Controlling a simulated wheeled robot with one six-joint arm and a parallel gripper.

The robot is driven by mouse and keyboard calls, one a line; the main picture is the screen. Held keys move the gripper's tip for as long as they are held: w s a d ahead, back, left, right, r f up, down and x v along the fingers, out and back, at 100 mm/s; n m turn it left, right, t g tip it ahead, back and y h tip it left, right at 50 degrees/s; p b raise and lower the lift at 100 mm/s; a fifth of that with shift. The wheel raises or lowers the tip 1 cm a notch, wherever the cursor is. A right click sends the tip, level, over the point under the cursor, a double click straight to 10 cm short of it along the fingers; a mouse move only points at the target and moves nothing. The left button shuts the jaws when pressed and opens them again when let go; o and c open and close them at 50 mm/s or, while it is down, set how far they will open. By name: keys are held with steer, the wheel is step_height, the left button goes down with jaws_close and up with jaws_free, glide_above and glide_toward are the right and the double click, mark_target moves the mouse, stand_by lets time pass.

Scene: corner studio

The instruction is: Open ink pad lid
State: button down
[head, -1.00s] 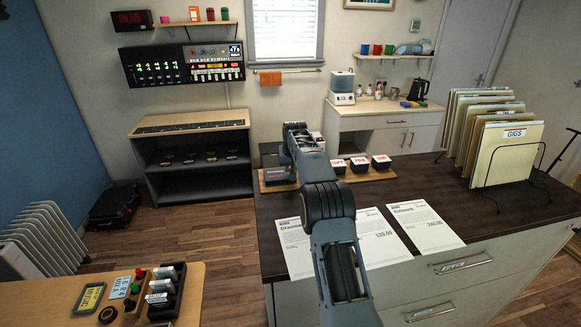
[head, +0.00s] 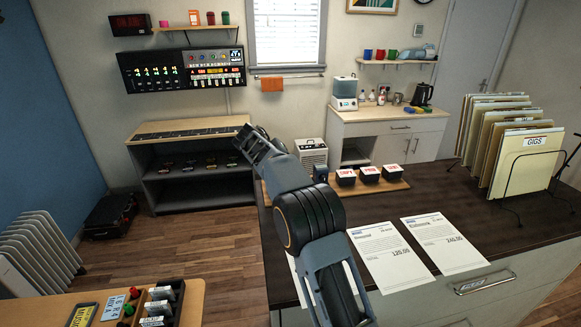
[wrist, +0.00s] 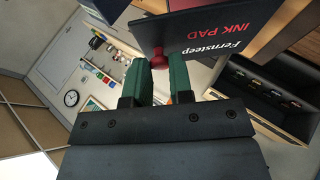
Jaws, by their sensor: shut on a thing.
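The ink pad lid (wrist: 215,35) shows in the wrist view as a dark panel with "Fernsteep INK PAD" lettering, at upper right. It has a red knob (wrist: 159,57) at its edge. My gripper (wrist: 156,66) has its two green fingers on either side of this knob, shut on it. In the head view my gripper (head: 252,145) is at the left end of my arm, above and left of the wooden tray (head: 400,186). The pad's base is hidden by my arm there, and I cannot tell the lid's angle to it.
Stamps with red-lettered tops (head: 369,174) stand on the tray, right of my arm. Paper sheets (head: 395,260) lie on the dark counter in front. A wire rack of folders (head: 520,160) stands at the right.

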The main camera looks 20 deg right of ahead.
steer(key=a+h, duration=0.2)
steer(key=h, duration=0.1)
steer(key=a+r+n+h, duration=0.1)
steer(key=a, duration=0.1)
steer(key=shift+w, duration=0.25)
steer(key=shift+w+a+f+n+t+h, duration=0.1)
steer(key=shift+a+f+n+t+h, duration=0.2)
steer(key=shift+a+h, duration=0.7)
steer(key=shift+w+a+r+n+t+h, duration=0.15)
steer(key=shift+a+n+h, duration=0.3)
steer(key=shift+a+h, duration=0.5)
steer(key=shift+w+a+f+n+t+h, duration=0.15)
steer(key=shift+a+f+n+h, duration=0.15)
steer(key=shift+a+h, duration=0.7)
steer(key=shift+d, duration=0.1)
steer(key=c, duration=1)
jaws_free()
steer(key=b+v, duration=0.1)
steer(key=v, duration=1.2)
steer(key=shift+a+f, duration=0.2)
steer(key=shift+a, duration=0.15)
